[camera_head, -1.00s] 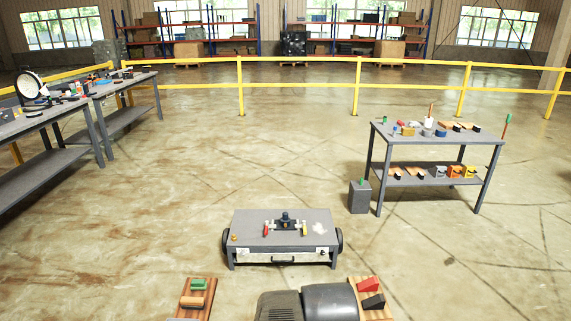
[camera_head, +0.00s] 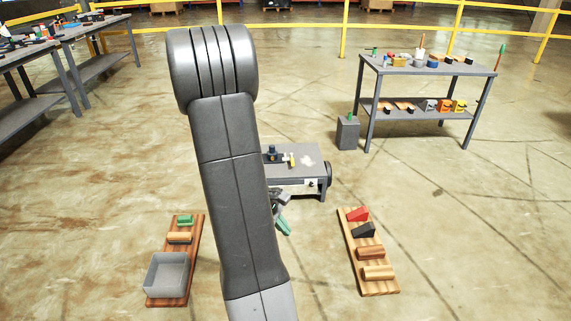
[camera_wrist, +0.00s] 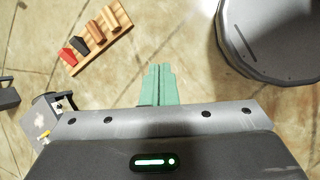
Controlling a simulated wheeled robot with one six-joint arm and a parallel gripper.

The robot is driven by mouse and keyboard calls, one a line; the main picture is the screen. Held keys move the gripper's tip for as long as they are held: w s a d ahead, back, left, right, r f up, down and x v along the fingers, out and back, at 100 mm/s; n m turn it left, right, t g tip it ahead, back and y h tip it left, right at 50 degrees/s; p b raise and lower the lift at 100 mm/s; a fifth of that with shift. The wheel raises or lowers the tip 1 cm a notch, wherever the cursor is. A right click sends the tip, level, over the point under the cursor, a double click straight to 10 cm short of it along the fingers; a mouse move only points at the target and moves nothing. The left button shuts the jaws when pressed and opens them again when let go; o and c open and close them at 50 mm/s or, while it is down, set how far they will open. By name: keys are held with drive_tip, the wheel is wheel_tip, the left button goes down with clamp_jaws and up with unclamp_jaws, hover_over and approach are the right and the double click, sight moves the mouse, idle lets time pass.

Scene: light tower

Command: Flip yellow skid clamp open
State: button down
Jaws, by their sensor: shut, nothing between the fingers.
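The yellow clamp handle (camera_head: 292,161) stands on top of the low grey wheeled skid (camera_head: 311,166). It is small here, and whether the clamp is open or closed cannot be told. A small yellow bit (camera_wrist: 46,133) on the skid shows at the lower left of the wrist view. My arm hides the skid's left part. My gripper (camera_head: 285,228) has green fingers that point down over the floor, in front of the skid in the head view and apart from it. The fingers (camera_wrist: 159,72) are together and empty in the wrist view.
A wooden board (camera_head: 385,289) with red, black and wooden blocks lies on the floor at right. Another board (camera_head: 152,301) with a grey bin (camera_head: 168,272) lies at left. A grey table (camera_head: 425,67) stands behind right. Open floor lies between.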

drive_tip(key=w+a+f+n+t+b, duration=0.1)
drive_tip(key=w+a+f+n+b, duration=0.2)
drive_tip(key=f, duration=0.7)
drive_tip(key=w+a+f+n+t+h+b, duration=0.1)
drive_tip(key=w+a+f+n+b, duration=0.2)
drive_tip(key=f, duration=0.8)
drive_tip(key=w+a+f+n+t+b, duration=0.1)
drive_tip(key=w+a+f+n+b, duration=0.2)
drive_tip(key=w+a+f, duration=0.3)
wheel_tip(320, 180, down, 5)
drive_tip(key=shift+a+f+n+h+b, duration=0.25)
drive_tip(key=shift+a+n+b, duration=0.2)
drive_tip(key=shift+a, duration=0.25)
